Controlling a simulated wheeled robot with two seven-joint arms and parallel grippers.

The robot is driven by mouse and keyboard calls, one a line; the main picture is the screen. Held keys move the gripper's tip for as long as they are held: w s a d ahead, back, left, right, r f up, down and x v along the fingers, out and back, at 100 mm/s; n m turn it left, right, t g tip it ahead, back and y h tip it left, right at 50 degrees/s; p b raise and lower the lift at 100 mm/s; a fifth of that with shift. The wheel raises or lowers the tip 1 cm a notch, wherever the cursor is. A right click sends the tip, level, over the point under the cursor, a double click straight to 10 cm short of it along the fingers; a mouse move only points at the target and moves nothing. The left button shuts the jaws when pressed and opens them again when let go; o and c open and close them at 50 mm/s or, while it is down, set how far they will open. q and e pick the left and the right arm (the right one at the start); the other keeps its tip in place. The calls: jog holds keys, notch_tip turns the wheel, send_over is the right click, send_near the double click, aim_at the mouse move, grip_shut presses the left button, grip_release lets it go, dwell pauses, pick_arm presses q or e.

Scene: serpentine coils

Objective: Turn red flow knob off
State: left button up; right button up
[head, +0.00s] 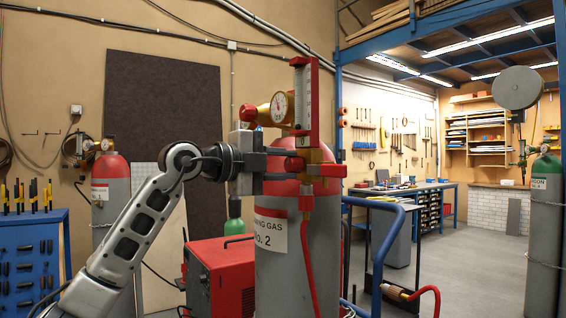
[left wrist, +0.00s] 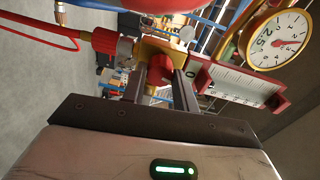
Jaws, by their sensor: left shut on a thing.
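A grey gas cylinder (head: 285,265) with a red top stands in front of me, with a brass and red regulator. The red flow knob (head: 294,164) sits on the regulator's near side, low beside the flow meter (head: 306,105). My left gripper (head: 300,164) reaches it from the left, with one finger above and one below, and is shut on it. In the left wrist view the knob (left wrist: 160,70) shows between the two dark fingers, partly hidden by them. A round gauge (left wrist: 276,40) is at upper right there. My right gripper is not in view.
A red hose (head: 306,240) hangs from the regulator down the cylinder. A red machine (head: 222,278) stands behind at left, and a blue rail (head: 375,210) is at right. A blue tool cabinet (head: 30,260) is at far left. Open floor lies at right.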

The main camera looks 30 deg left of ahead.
pick_arm(q)
jog(key=shift+n, duration=1)
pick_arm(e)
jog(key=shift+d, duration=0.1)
pick_arm(q)
jog(key=shift+n, duration=0.3)
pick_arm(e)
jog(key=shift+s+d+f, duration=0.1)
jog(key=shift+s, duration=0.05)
pick_arm(q)
jog(key=o, duration=1)
jog(key=shift+b+v, duration=2.8)
jog(key=shift+v, duration=5.15)
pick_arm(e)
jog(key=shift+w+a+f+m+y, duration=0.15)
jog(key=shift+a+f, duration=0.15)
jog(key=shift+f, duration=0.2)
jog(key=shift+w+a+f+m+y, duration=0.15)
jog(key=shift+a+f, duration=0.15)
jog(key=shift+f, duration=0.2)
pick_arm(q)
jog(key=shift+w+a, duration=0.1)
jog(key=shift+a, duration=0.05)
